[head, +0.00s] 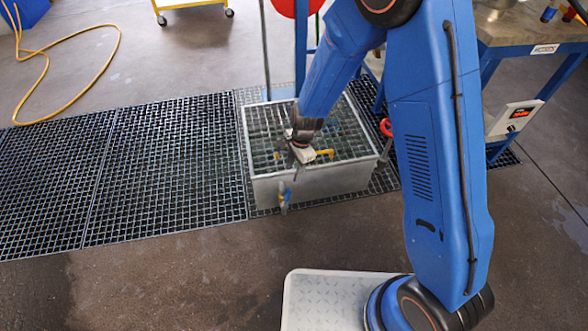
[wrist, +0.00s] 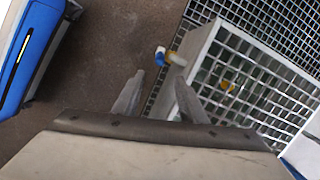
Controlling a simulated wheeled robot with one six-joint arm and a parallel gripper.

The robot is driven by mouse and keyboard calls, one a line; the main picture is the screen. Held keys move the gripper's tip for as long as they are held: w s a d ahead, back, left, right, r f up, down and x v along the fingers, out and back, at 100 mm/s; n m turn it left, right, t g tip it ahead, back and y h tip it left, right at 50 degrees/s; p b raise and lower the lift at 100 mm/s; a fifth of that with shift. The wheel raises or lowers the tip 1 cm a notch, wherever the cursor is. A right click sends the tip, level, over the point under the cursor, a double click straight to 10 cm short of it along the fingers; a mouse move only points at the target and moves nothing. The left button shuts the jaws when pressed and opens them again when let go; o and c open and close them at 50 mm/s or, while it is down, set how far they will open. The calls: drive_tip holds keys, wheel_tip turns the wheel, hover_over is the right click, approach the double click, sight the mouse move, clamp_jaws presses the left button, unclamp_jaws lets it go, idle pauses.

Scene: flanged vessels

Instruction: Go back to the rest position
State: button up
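My gripper (head: 289,158) is at the end of my blue arm, over the near left part of a grey square tank (head: 315,186) in the head view. In the wrist view my gripper (wrist: 160,76) shows two grey fingers standing apart with nothing between them. The tank (wrist: 194,45) is on the right there, beyond the right finger. A tap with a blue handle (wrist: 160,55) sticks out of the tank's wall, near the fingertips in that view. The head view also shows the tap (head: 283,197) on the tank's front, below my gripper.
A grid top (head: 345,135) covers the tank, with a yellow part (head: 325,153) near my gripper. Floor grating (head: 165,165) runs left of it. A workbench (head: 530,25) with a box bearing a red display (head: 513,118) stands right. A yellow hose (head: 88,85) lies at the back left.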

drive_tip(key=shift+r, duration=0.1)
idle(0.5)
drive_tip(key=s+d+r+n+t, duration=0.1)
drive_tip(key=s+d+r+n, duration=0.15)
drive_tip(key=d+r, duration=0.85)
drive_tip(key=s+d+r+n+t, duration=0.2)
drive_tip(key=d+r+n, duration=0.3)
drive_tip(key=r, duration=1)
drive_tip(key=s+d+r+n, duration=0.1)
drive_tip(key=s+d+r, duration=0.2)
drive_tip(key=s+d, duration=0.2)
drive_tip(key=s+d+r+n+t+h, duration=0.1)
drive_tip(key=s+d+r+n, duration=0.1)
drive_tip(key=s+d+r, duration=0.2)
drive_tip(key=s+d+r+n+t, duration=0.1)
drive_tip(key=s+d+r, duration=0.2)
drive_tip(key=s+d, duration=0.5)
drive_tip(key=s, duration=0.2)
drive_tip(key=shift+s+d+r+h, duration=0.2)
drive_tip(key=shift+s+r+h, duration=0.2)
drive_tip(key=shift+d, duration=0.1)
